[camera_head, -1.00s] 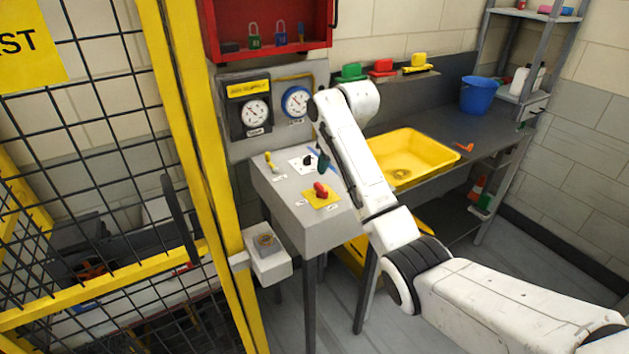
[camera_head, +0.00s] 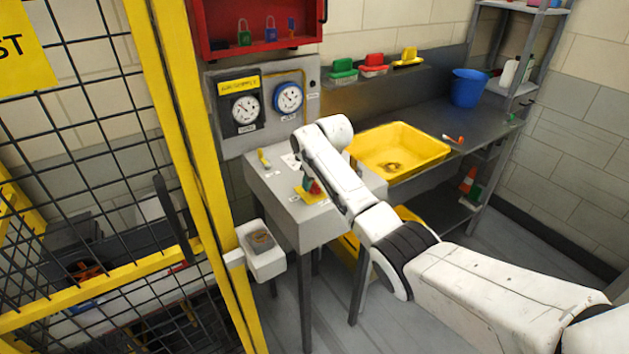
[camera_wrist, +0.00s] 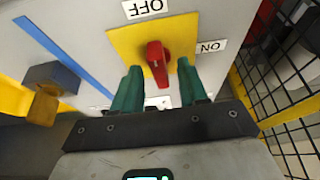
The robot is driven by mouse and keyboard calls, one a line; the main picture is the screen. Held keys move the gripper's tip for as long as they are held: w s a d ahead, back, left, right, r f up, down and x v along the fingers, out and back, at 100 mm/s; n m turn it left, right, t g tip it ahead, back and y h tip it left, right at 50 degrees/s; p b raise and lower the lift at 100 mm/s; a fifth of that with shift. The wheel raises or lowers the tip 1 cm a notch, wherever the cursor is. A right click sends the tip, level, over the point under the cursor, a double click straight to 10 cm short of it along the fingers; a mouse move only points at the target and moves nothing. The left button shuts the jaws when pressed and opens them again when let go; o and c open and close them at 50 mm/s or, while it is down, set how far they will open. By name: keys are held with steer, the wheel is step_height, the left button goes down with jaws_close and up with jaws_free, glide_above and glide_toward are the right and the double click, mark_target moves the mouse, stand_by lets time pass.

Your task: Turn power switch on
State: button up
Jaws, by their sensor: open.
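The power switch is a red rotary knob (camera_wrist: 157,62) on a yellow square plate (camera_wrist: 122,42). In the wrist view an OFF label (camera_wrist: 145,8) is above the plate and an ON label (camera_wrist: 212,46) is to its right. The knob's long end points down in that view, between my fingers. My gripper (camera_wrist: 160,82) is open, with one green finger on each side of the knob; I cannot tell whether either touches it. In the head view the knob (camera_head: 313,187) is partly hidden by my gripper and arm, on top of the grey console (camera_head: 305,228).
Gauges (camera_head: 265,105) are behind. A yellow mesh fence (camera_head: 190,140) stands left, a yellow sink tray (camera_head: 400,140) right.

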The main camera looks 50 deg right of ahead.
steer(key=shift+c, duration=0.4)
jaws_close()
